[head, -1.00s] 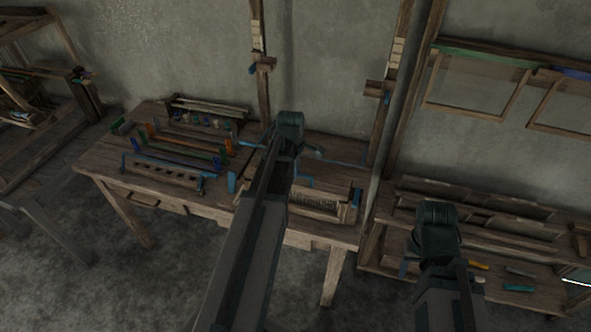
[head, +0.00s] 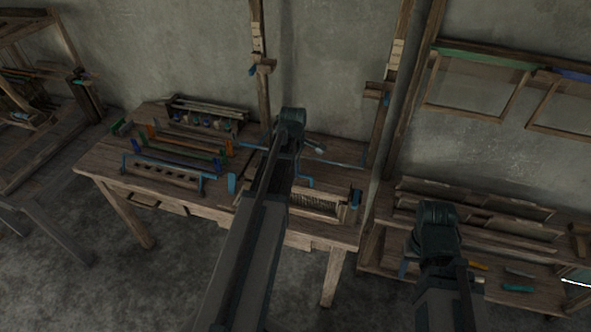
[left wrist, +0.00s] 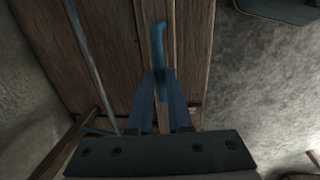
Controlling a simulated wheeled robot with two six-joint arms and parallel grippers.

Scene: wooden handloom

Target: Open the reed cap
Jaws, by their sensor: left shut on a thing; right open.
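The blue handle (left wrist: 158,48) shows in the left wrist view, upright in the picture over a wooden beam. My left gripper (left wrist: 159,80) is shut on it, one blue finger at each side. In the head view my left arm covers the middle of the bench and hides these fingers. A bent blue bar (head: 305,181) shows just right of that arm. Below it lies a wooden frame with a comb-like reed (head: 318,202); I cannot tell which part is the cap. My right gripper (head: 404,268) is open, mostly hidden by its wrist, away from the bench.
The wooden bench (head: 110,165) carries several slatted frames and coloured pieces at its left. Two wooden posts (head: 262,66) rise behind it. A shelf rack (head: 475,212) with small coloured items stands at the right. The floor in front is clear.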

